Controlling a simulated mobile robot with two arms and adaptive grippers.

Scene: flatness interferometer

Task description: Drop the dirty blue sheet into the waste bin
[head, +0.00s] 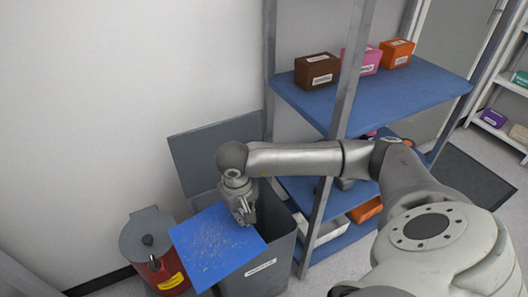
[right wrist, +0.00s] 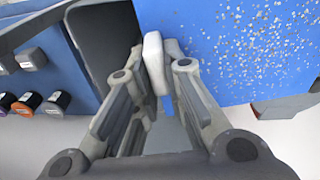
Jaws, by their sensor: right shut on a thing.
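The blue sheet (head: 214,249) is flat, with pale and brown specks over its face. My right gripper (head: 243,217) is shut on the sheet's right edge and holds it tilted over the left part of the waste bin. In the right wrist view the sheet (right wrist: 260,45) fills the upper right, and the fingertips (right wrist: 158,62) are closed at its edge. The waste bin (head: 284,262) is grey with a white label, and its lid (head: 215,147) stands open behind. The sheet and gripper hide much of the bin's opening. My left gripper is not in view.
A red can with a grey lid (head: 150,240) stands left of the bin. A blue shelf rack (head: 400,92) with grey posts stands close on the right, with brown (head: 317,70), pink (head: 362,60) and orange (head: 397,52) boxes on top. A dark mat (head: 474,178) lies further right.

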